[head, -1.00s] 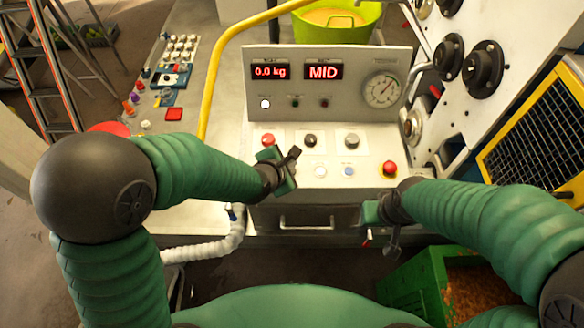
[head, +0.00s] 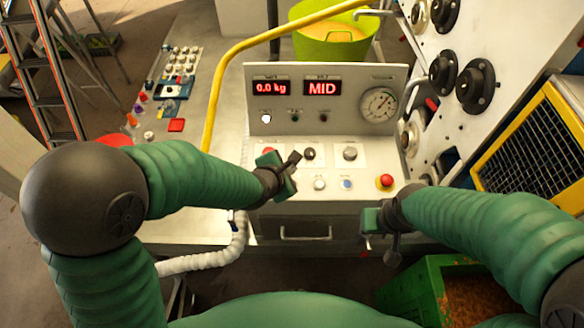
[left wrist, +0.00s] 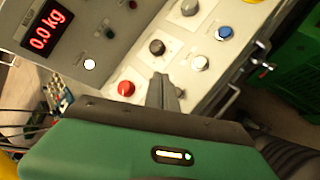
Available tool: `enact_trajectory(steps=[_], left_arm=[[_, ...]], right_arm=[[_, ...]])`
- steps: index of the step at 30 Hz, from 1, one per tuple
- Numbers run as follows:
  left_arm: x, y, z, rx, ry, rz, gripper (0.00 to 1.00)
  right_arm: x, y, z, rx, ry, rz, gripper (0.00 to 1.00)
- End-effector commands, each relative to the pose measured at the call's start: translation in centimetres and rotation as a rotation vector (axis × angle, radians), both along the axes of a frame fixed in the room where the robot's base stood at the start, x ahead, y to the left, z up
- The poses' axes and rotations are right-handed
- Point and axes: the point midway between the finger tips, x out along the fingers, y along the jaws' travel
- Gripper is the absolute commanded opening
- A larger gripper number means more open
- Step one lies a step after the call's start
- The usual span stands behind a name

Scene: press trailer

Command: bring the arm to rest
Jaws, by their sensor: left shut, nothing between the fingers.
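My left gripper (head: 292,160) comes in from the left and hovers over the left front of the grey control panel (head: 268,211). Its fingers are shut and empty; in the left wrist view they (left wrist: 165,92) point at the panel buttons. In the head view it partly covers the red button (head: 268,151), which shows fully in the left wrist view (left wrist: 126,88). My right gripper (head: 392,257) hangs in front of the panel's right front edge, fingers pointing down. Whether its fingers are open I cannot tell.
The displays (head: 322,88) read "0.0 kg" and "MID". A red button (head: 386,181) and a dark knob (head: 309,153) sit on the panel. A yellow rail (head: 225,80) rises at left. A green crate (head: 412,285) stands below right. A yellow-framed grille (head: 560,120) is at right.

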Motion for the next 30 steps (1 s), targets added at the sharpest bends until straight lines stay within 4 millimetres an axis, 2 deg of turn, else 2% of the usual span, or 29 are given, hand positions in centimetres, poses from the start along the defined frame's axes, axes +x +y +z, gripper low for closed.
enact_trajectory(steps=[5,8,11,15,18,21,25,30], left_arm=[[-0.1,0.2,-0.1,0.013,-0.001,-0.010,0.00],[-0.7,1.7,-1.2,0.126,-0.010,-0.098,0.00],[-2.3,5.2,-3.1,0.367,-0.017,-0.307,0.00],[-6.4,11.0,-6.0,0.743,0.006,-0.745,0.00],[-9.8,14.7,-7.6,0.940,0.029,-1.086,0.00],[-12.9,17.3,-8.7,1.052,0.039,-1.387,0.00],[-15.4,18.9,-9.3,1.106,0.030,-1.630,0.00],[-16.1,19.3,-9.2,1.116,0.023,-1.699,0.00]], right_arm=[[0.0,0.0,-0.1,0.000,0.000,0.000,0.36],[0.0,0.0,-1.0,0.000,0.000,0.000,0.36],[0.0,0.0,-2.6,0.000,0.000,0.000,0.36],[0.0,0.0,-4.9,0.000,0.000,0.000,0.36],[0.0,0.0,-6.4,0.000,0.000,0.000,0.36],[0.0,0.0,-7.4,0.000,0.000,0.000,0.36],[0.0,0.0,-7.9,0.000,0.000,0.000,0.36],[0.0,0.0,-7.8,0.000,0.000,0.000,0.36]])
